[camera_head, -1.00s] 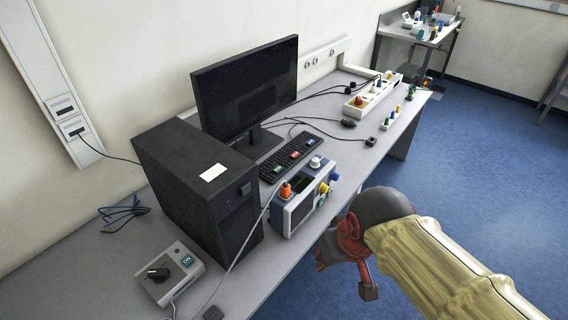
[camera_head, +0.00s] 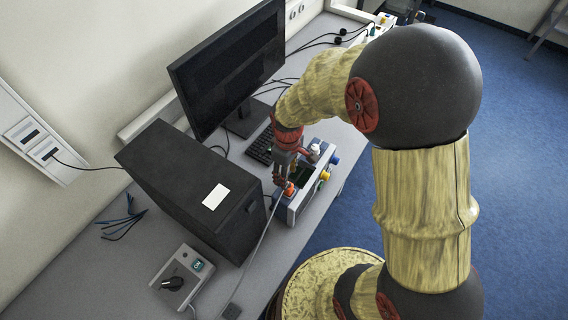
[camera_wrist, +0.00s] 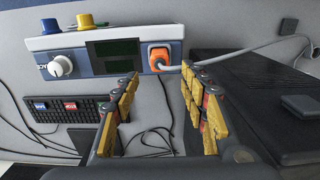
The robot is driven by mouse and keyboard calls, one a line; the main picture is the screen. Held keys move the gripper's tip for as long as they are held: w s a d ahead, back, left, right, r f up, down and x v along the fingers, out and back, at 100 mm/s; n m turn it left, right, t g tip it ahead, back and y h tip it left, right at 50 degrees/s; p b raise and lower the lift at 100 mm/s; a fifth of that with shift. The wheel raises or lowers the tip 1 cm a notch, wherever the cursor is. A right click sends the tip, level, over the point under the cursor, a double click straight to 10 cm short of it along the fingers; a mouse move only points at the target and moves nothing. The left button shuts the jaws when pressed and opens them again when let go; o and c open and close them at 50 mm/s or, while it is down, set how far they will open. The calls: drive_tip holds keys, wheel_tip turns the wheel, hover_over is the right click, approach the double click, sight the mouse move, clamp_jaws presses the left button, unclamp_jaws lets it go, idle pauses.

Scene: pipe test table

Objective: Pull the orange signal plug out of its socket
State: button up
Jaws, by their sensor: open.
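The orange signal plug (camera_wrist: 159,56) sits in its socket at the end of the blue-and-white instrument box (camera_wrist: 100,58), with a grey cable running off it. In the head view the plug (camera_head: 289,189) is on top of the box (camera_head: 303,205), close under my fingers. My gripper (camera_wrist: 161,72) is open and empty. In the wrist view its yellow-padded fingertips lie to either side of the plug's line, with the plug just beyond them. I cannot tell whether a fingertip touches it. In the head view my gripper (camera_head: 285,178) points down at the plug, partly hidden.
The box also has a white knob (camera_wrist: 60,66), a blue knob (camera_wrist: 50,26) and a yellow knob (camera_head: 325,175). A black computer tower (camera_head: 195,190) stands close left, a monitor (camera_head: 228,70) behind. A keyboard (camera_head: 259,150) lies behind the box. A switch box (camera_head: 182,279) is front left.

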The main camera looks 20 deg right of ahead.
drive_tip(key=shift+f+b, duration=0.4)
drive_tip(key=shift+f, duration=3.45)
drive_tip(key=shift+c, duration=1.2)
clamp_jaws()
drive_tip(key=shift+c, duration=2.2)
unclamp_jaws()
drive_tip(key=c, duration=0.4)
clamp_jaws()
drive_tip(key=shift+r, duration=0.1)
drive_tip(key=shift+r+p, duration=1.5)
drive_tip(key=shift+r, duration=0.5)
